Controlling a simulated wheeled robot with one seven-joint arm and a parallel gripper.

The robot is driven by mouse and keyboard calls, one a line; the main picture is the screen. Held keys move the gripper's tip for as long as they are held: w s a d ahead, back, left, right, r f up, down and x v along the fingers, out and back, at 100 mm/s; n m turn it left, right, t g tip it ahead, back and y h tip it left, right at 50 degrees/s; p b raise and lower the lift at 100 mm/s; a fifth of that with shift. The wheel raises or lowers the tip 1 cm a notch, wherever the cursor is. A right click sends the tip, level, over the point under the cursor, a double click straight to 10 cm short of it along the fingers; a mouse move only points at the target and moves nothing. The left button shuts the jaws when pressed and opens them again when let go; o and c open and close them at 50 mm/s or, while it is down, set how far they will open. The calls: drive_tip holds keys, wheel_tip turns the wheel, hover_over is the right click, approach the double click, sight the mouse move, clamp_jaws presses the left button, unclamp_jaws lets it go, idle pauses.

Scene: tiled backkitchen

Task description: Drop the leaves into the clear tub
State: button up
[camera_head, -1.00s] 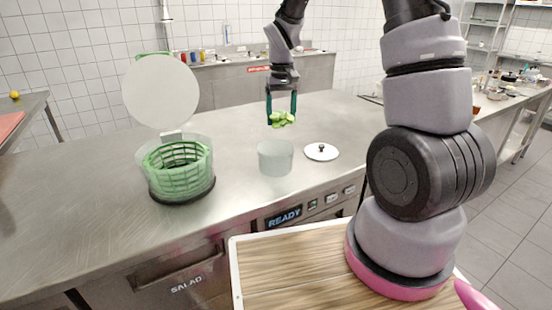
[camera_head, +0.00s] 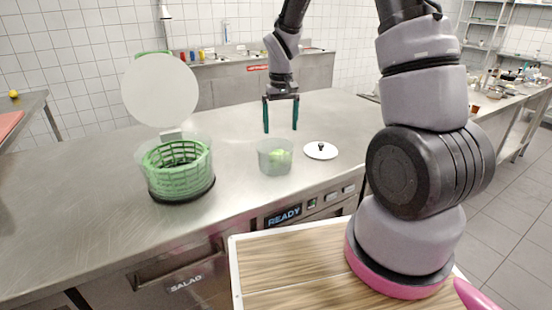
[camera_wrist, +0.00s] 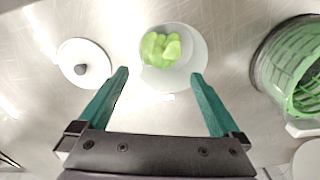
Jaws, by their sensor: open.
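The green leaves (camera_head: 280,157) lie inside the clear tub (camera_head: 264,163) on the steel counter. In the wrist view the leaves (camera_wrist: 161,49) sit toward the left part of the tub (camera_wrist: 190,72). My gripper (camera_head: 281,130) is open and empty above the tub, its teal fingers spread apart. In the wrist view the fingertips (camera_wrist: 159,73) reach towards either side of the tub's near edge. The fingers touch no leaves that I can see.
A white lid (camera_head: 321,151) with a dark knob lies right of the tub. A green salad-spinner basket (camera_head: 177,172) in a clear bowl, its round lid (camera_head: 160,91) raised, stands to the left. The counter (camera_head: 90,185) is clear at far left.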

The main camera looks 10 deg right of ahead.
wheel_tip(320, 180, up, 11)
drive_tip(key=s+d+r+m+t+y, duration=0.1)
drive_tip(key=s+d+r+m+t, duration=0.15)
drive_tip(key=s+r, duration=0.65)
drive_tip(key=s+d+r+m+t, duration=0.1)
drive_tip(key=s+r+t, duration=0.1)
drive_tip(key=s, duration=0.4)
drive_tip(key=s+d+r+m+t+y, duration=0.1)
drive_tip(key=s+d+r+t, duration=0.1)
drive_tip(key=s+r, duration=0.2)
drive_tip(key=s, duration=0.3)
drive_tip(key=shift+d+r+t, duration=0.15)
drive_tip(key=shift+r+t, duration=0.2)
